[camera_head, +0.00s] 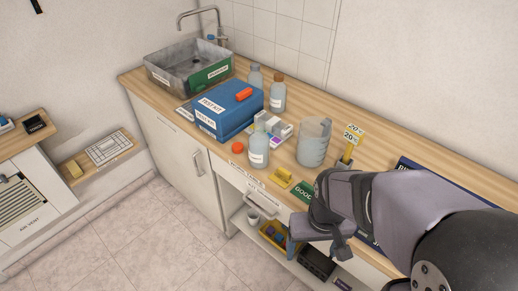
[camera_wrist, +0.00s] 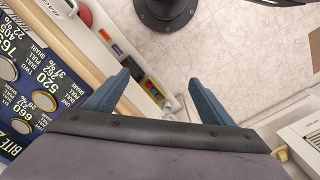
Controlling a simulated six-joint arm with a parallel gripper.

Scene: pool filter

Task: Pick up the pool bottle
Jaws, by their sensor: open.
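Three clear bottles stand on the wooden counter in the head view. One bottle (camera_head: 258,151) with a white label stands near the front edge, its cap off or not visible. A brown-capped bottle (camera_head: 278,94) and a grey-topped bottle (camera_head: 255,77) stand behind the blue test kit box. I cannot read which is named the pool bottle. My gripper (camera_wrist: 158,78) is open and empty, with its two blue fingers wide apart. In the head view it hangs at the counter's front edge, right of and nearer than the front bottle. No bottle shows clearly between the fingers in the wrist view.
A clear jug (camera_head: 313,143) stands between the front bottle and my arm. A blue test kit box (camera_head: 228,108) and a metal sink tray (camera_head: 160,79) are at left. A shelf with a yellow bin (camera_head: 272,236) is below.

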